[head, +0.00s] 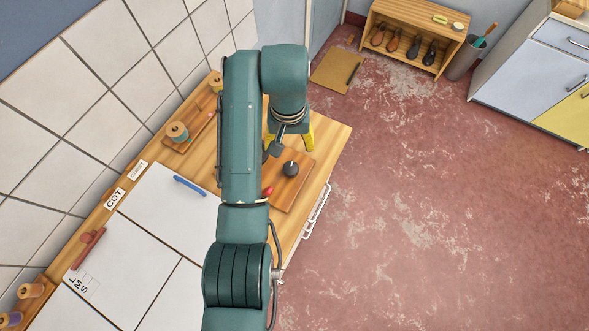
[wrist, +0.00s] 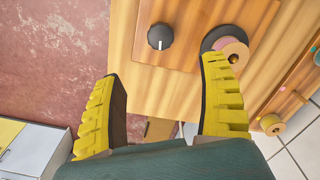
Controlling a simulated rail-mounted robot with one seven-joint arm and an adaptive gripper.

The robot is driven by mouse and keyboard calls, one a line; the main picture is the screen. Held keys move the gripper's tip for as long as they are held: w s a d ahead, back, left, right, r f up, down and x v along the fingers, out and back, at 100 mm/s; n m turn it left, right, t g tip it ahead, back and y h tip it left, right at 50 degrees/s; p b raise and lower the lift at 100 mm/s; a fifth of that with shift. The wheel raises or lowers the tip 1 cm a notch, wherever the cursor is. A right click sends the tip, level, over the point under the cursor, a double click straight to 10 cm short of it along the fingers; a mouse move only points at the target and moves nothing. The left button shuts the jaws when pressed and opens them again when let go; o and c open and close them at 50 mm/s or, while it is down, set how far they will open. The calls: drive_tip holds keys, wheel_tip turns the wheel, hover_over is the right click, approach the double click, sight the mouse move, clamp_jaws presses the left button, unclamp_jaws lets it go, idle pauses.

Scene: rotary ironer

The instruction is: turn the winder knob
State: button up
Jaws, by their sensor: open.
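The winder knob (head: 291,168), a dark round knob with a pale pointer line, sits on a raised wooden board (head: 300,192) near the worktop's right side. In the wrist view the knob (wrist: 160,36) is beyond the fingertips, roughly between them sideways. My gripper (head: 291,148) has yellow ridged fingers spread wide with nothing between them; in the wrist view it (wrist: 164,70) is apart from the knob. A pinkish spool on a grey disc (wrist: 230,47) is beside the knob, partly behind the right finger. My arm hides part of the board in the head view.
A red piece (head: 267,191) is on the board's left edge. White panels (head: 160,212) and a blue strip (head: 189,185) lie to the left. The floor at right is open, with a shoe rack (head: 412,38) behind.

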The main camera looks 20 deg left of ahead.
sight(291, 169)
wheel_tip(291, 169, down, 15)
idle(0.3)
drive_tip(key=c, duration=1.2)
